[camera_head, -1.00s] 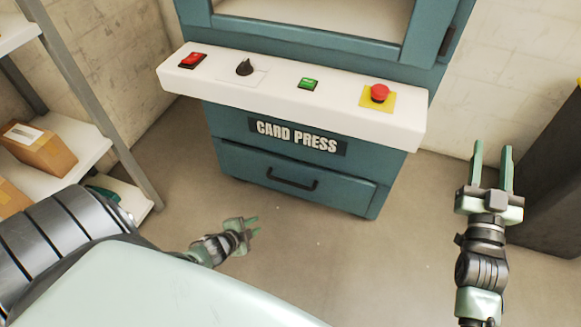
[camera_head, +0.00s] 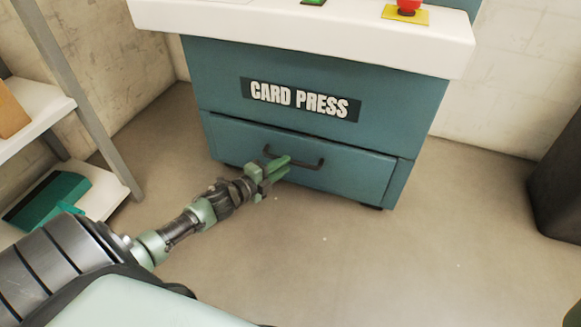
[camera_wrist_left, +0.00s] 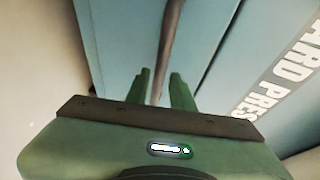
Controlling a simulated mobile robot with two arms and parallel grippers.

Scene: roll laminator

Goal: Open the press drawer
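The teal card press drawer (camera_head: 345,171) is at the bottom of the press, flush with the body and shut. Its dark bar handle (camera_head: 313,165) runs across the drawer front. My left gripper (camera_head: 283,168) is in front of the handle's left part in the head view. In the left wrist view its two fingers (camera_wrist_left: 160,88) are parted, with the handle (camera_wrist_left: 170,45) lined up with the gap between them. Whether the fingers reach around the bar cannot be told. My right gripper is out of the head view.
A white control ledge (camera_head: 300,30) with a red button (camera_head: 409,5) juts out above the drawer. A shelf rack (camera_head: 85,130) stands at the left, and a dark bin (camera_head: 560,190) at the right. The floor in front of the press is clear.

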